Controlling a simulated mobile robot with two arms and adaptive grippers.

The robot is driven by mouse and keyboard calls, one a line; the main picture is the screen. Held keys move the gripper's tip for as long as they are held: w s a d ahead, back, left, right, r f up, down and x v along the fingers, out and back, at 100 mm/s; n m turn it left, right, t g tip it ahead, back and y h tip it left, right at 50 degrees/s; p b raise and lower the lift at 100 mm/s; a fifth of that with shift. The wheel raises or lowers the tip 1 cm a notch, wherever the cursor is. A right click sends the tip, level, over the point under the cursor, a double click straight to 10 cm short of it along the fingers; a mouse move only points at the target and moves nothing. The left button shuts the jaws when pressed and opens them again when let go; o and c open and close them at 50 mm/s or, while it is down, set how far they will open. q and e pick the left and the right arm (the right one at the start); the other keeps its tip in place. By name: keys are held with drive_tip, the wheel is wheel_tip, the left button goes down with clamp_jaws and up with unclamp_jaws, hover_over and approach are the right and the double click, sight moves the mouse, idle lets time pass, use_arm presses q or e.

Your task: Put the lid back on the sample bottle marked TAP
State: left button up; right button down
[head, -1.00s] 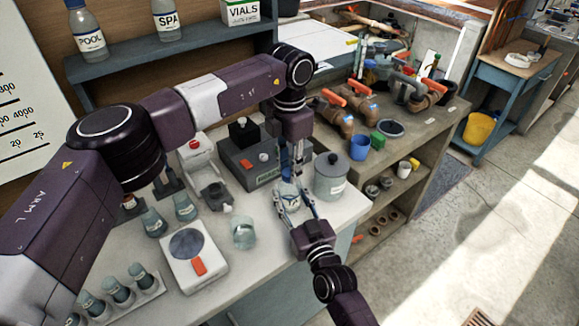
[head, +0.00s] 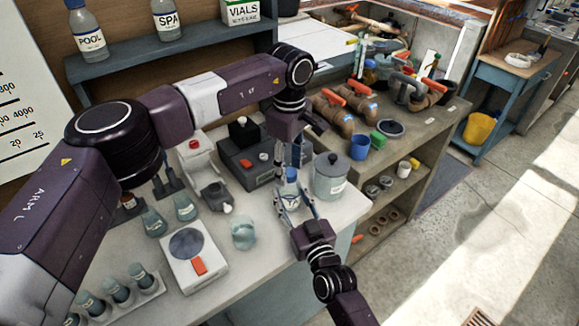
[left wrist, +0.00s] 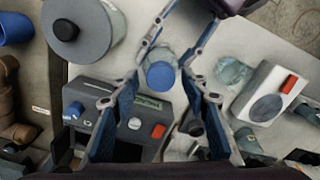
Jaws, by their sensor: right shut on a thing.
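A clear sample bottle (head: 289,190) stands near the bench's front edge, with a blue lid (head: 291,173) on its top. The lid (left wrist: 161,75) looks level from above in the left wrist view. I cannot read the bottle's marking or tell whether the lid is tight. My right gripper (head: 293,200) is shut on the bottle, its fingers on either side of the body. My left gripper (head: 292,160) points down just above the lid. Its fingers (left wrist: 162,82) are spread apart, with the lid seen between them and apart from both.
A grey-lidded jar (head: 330,178) stands close right of the bottle. A dark instrument (head: 245,160) is behind it. Another clear vessel (head: 243,233) and a white scale (head: 193,260) stand to the left. Several small bottles sit in a rack (head: 150,295) at the front left.

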use_arm(q)
wheel_tip(320, 180, up, 12)
idle(0.7)
use_arm(e)
drive_tip(key=c, duration=1.1)
unclamp_jaws()
drive_tip(key=shift+c, duration=0.2)
drive_tip(key=v, duration=1.2)
